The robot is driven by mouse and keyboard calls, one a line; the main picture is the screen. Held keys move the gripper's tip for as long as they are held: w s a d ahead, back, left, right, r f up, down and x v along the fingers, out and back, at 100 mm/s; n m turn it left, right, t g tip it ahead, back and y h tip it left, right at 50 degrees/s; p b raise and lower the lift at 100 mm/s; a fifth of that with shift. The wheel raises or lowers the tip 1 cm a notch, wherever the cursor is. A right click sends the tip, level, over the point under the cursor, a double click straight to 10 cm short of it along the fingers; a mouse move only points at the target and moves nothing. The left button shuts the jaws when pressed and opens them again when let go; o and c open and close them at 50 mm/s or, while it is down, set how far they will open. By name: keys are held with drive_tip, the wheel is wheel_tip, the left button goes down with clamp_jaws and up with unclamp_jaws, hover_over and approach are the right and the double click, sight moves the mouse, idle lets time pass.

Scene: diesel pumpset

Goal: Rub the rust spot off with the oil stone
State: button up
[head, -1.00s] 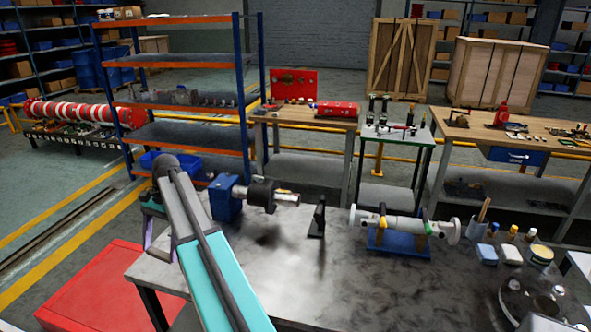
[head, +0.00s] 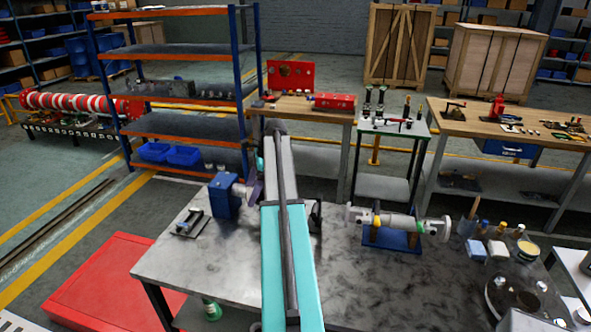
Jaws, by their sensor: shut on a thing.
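My arm reaches away over the grey bench (head: 350,290). Its far end bends down behind the arm links, so my gripper and anything in it are hidden. The blue block (head: 223,196) stands on the bench left of my arm, with a short bright shaft (head: 243,189) pointing right towards my wrist links. The black round part on that shaft is hidden behind my arm. I cannot make out a rust spot or the oil stone.
A small dark tray (head: 188,223) lies at the bench's left. Right of my arm are a partly hidden black upright (head: 316,214), a shaft assembly on a blue cradle (head: 395,236), and several small containers (head: 497,249). The front middle of the bench is clear.

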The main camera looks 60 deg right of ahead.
drive_tip(key=s+d+r+m+h+p, duration=0.1)
drive_tip(key=s+d+m, duration=0.1)
drive_tip(key=s+d, duration=0.3)
drive_tip(key=s+d+r+m+t+p, duration=0.1)
drive_tip(key=s+d+r+m, duration=0.1)
drive_tip(key=s+d, duration=0.3)
drive_tip(key=d+m, duration=0.1)
drive_tip(key=d, duration=0.2)
drive_tip(key=shift+r+h+p, duration=0.15)
drive_tip(key=shift+h+p, duration=0.15)
drive_tip(key=shift+h, duration=0.1)
drive_tip(key=shift+s, duration=0.1)
drive_tip(key=shift+f, duration=2.5)
drive_tip(key=shift+f, duration=1.05)
drive_tip(key=shift+s+a, duration=0.15)
drive_tip(key=shift+a, duration=0.45)
drive_tip(key=shift+d, duration=0.1)
drive_tip(key=shift+w+d, duration=0.2)
drive_tip(key=shift+d, duration=0.35)
drive_tip(key=shift+w+d, duration=0.15)
drive_tip(key=shift+d, duration=0.4)
